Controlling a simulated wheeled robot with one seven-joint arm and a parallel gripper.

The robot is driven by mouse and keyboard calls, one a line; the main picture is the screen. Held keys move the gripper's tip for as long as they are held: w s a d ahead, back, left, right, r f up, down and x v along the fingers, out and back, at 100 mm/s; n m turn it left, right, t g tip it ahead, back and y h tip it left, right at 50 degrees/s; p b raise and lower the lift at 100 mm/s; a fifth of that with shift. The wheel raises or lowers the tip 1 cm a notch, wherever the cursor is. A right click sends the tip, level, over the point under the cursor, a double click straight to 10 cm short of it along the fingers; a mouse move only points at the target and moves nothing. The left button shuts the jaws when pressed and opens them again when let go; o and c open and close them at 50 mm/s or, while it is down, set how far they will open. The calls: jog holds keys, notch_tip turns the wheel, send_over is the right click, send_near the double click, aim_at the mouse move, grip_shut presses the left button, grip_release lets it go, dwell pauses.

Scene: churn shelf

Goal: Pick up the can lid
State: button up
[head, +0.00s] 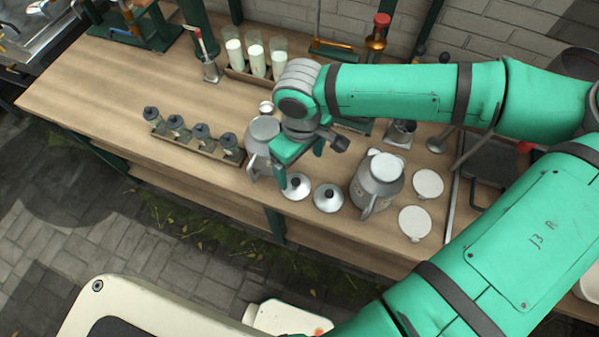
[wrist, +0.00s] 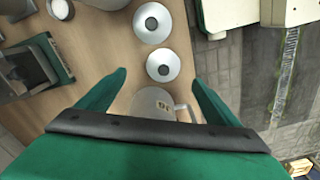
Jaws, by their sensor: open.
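Two silver can lids with dark knobs lie on the wooden counter: a left lid (head: 296,186) and a right lid (head: 328,198). In the wrist view they show as a nearer lid (wrist: 163,65) and a farther lid (wrist: 152,22). My gripper (head: 301,168) is open and empty, pointing down above the counter near the left lid. In the wrist view its fingers (wrist: 160,76) frame the nearer lid, apart from it. A grey can (head: 260,135) with a handle stands just left of my gripper, partly hidden. It also shows below the lids in the wrist view (wrist: 152,101).
Another can (head: 371,185) with a pale top stands right of the lids, with two flat white discs (head: 428,183) beside it. A tray of dark-topped jars (head: 190,140) is at left. Milk bottles (head: 256,58) stand behind. The counter's front edge is close to the lids.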

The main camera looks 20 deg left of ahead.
send_over(296, 181)
jog(key=f, duration=0.4)
jog(key=shift+d+f, duration=0.25)
jog(key=shift+f, duration=0.05)
jog(key=shift+s+f, duration=0.2)
jog(key=shift+w+a+f, duration=0.1)
jog(key=shift+a+f, duration=0.05)
jog(key=shift+f, duration=1.2)
jog(key=shift+w+a+f, duration=0.1)
jog(key=shift+a+f, duration=0.05)
jog(key=shift+f, duration=1.15)
jog(key=c, duration=1.1)
jog(key=shift+c, duration=0.2)
